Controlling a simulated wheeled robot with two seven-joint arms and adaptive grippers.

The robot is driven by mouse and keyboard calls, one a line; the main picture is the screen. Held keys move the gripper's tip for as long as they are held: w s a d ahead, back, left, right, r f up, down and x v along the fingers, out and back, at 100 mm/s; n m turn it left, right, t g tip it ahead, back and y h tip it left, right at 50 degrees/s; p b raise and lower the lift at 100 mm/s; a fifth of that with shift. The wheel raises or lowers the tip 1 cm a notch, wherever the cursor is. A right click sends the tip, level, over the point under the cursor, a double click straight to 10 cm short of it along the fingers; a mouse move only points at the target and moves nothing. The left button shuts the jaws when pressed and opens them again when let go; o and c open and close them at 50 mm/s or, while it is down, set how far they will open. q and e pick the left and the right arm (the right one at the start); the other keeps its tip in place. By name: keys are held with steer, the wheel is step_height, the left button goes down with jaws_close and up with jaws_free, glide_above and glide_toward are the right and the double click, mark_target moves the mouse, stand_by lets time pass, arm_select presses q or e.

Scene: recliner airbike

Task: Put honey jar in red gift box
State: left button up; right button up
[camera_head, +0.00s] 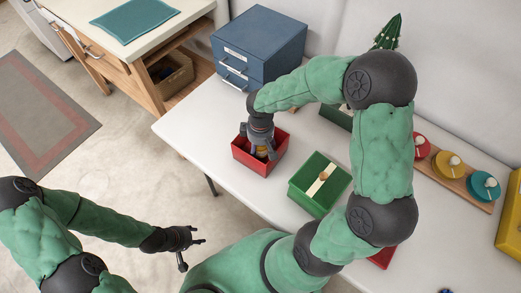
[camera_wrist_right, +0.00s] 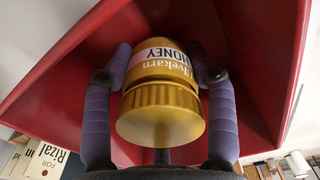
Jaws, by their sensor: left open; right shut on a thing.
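The red gift box (camera_head: 248,160) stands open on the white table, left of the green box. My right gripper (camera_head: 262,150) reaches down into it from above and is shut on the honey jar (camera_head: 262,151), which is mostly hidden in the head view. In the right wrist view the honey jar (camera_wrist_right: 162,95) shows a gold lid and a label reading HONEY, between the two purple-padded fingers of my right gripper (camera_wrist_right: 160,85). The red box walls (camera_wrist_right: 65,60) surround it; I cannot tell if it touches the floor. My left gripper (camera_head: 192,240) is open and empty, off the table.
A green box (camera_head: 308,205) with a wooden item stands right of the red box. A blue drawer cabinet (camera_head: 262,40) stands behind. A wooden board with coloured discs (camera_head: 453,165) lies at the right. The table's left part (camera_head: 185,122) is clear.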

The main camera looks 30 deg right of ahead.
steer(key=shift+f, duration=0.35)
steer(key=shift+f, duration=0.15)
steer(key=o, duration=1.4)
step_height(320, 180, up, 12)
steer(key=p, duration=0.4)
steer(key=shift+p, duration=0.35)
